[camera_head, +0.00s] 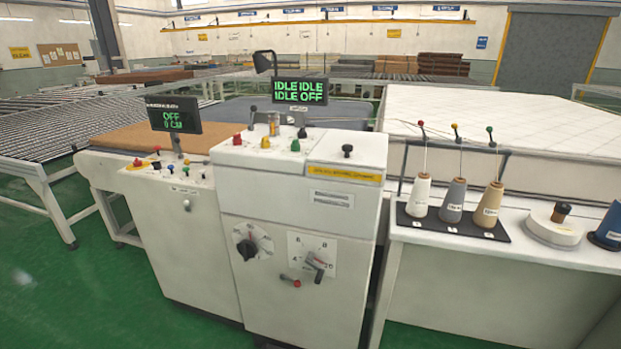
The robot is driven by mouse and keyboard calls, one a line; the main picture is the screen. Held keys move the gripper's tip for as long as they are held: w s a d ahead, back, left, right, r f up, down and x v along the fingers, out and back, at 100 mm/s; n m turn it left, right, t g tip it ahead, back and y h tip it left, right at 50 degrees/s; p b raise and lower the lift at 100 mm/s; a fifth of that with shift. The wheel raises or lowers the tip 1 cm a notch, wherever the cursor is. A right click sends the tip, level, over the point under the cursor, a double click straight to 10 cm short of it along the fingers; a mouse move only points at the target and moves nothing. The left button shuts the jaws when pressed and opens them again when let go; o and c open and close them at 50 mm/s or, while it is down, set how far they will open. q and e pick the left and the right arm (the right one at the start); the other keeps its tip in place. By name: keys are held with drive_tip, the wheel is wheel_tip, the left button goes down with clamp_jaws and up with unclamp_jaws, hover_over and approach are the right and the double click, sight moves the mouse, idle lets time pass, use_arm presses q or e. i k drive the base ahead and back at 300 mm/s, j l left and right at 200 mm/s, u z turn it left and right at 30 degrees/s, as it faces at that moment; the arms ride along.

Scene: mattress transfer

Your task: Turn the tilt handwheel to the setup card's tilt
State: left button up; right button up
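A light-grey control cabinet (300,313) stands at the centre. Its front carries a black rotary knob (247,250) over a round scale. To its right is a square white dial plate (303,243) with numbers around it and a dark pointer or handle (317,266). A small red-ended crank (291,282) sits at the lower left of that plate. I cannot tell which of these is the tilt handwheel. A small white printed label (331,198) is on the cabinet's upper front; its text is unreadable, and I cannot identify a setup card. Neither gripper shows.
A display (300,91) reads IDLE IDLE, IDLE OFF; another (174,115) reads OFF. A lower control box (175,240) adjoins the cabinet's left. Thread cones (486,211) stand on a white table (440,240) at right. Green floor (40,280) is open at front left.

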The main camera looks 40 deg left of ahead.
sight(247, 250)
drive_tip(key=u, duration=1.65)
